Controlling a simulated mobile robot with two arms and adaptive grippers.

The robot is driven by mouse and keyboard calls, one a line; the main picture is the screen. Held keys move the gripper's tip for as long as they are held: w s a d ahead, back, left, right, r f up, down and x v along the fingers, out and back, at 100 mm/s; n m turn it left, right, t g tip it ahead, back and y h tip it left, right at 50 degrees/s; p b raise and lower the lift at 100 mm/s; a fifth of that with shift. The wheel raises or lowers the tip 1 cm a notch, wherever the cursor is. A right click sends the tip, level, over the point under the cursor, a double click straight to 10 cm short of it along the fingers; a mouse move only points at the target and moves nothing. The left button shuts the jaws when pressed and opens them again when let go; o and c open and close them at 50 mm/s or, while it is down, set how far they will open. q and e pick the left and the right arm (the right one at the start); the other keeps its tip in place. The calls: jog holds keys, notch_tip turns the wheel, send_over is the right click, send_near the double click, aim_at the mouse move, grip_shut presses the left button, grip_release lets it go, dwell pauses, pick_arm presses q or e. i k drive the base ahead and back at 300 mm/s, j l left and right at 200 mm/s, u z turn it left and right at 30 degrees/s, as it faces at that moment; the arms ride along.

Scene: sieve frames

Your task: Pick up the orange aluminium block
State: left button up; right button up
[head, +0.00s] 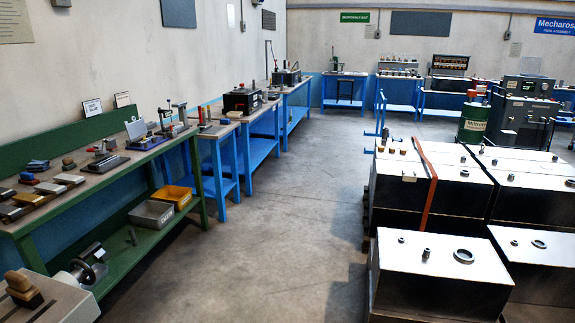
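I cannot make out an orange aluminium block for certain. Neither of my grippers is in view.
Blue benches (262,148) continue along the left wall. A yellow-orange bin (172,196) and a grey bin (152,214) sit on the green bench's lower shelf. Large metal boxes (440,270) with an orange strap (428,185) fill the right. The concrete floor (285,230) between is clear.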

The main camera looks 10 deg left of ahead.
aim_at(111, 146)
jog(key=i+u, duration=0.4)
jog(key=i, duration=0.2)
jog(key=i+l+u, duration=0.1)
jog(key=i+u, duration=0.3)
jog(key=i, duration=0.15)
jog(key=i+l+u, duration=0.3)
jog(key=i+u, duration=0.15)
jog(key=i+l+u, duration=0.1)
jog(key=i+u, duration=0.2)
jog(key=i+l+u, duration=0.25)
jog(key=i, duration=0.2)
jog(key=i+z, duration=0.1)
jog(key=z, duration=0.85)
jog(key=i+j+z, duration=0.1)
jog(key=z, duration=0.35)
jog(key=i+z, duration=0.1)
jog(key=z, duration=0.4)
jog(key=j+z, duration=0.15)
jog(key=z, duration=0.3)
jog(key=j+z, duration=0.15)
jog(key=z, duration=0.35)
jog(key=j+u, duration=0.1)
jog(key=j, duration=0.35)
jog(key=i+j+u, duration=0.1)
jog(key=j, duration=0.3)
jog(key=i, duration=0.05)
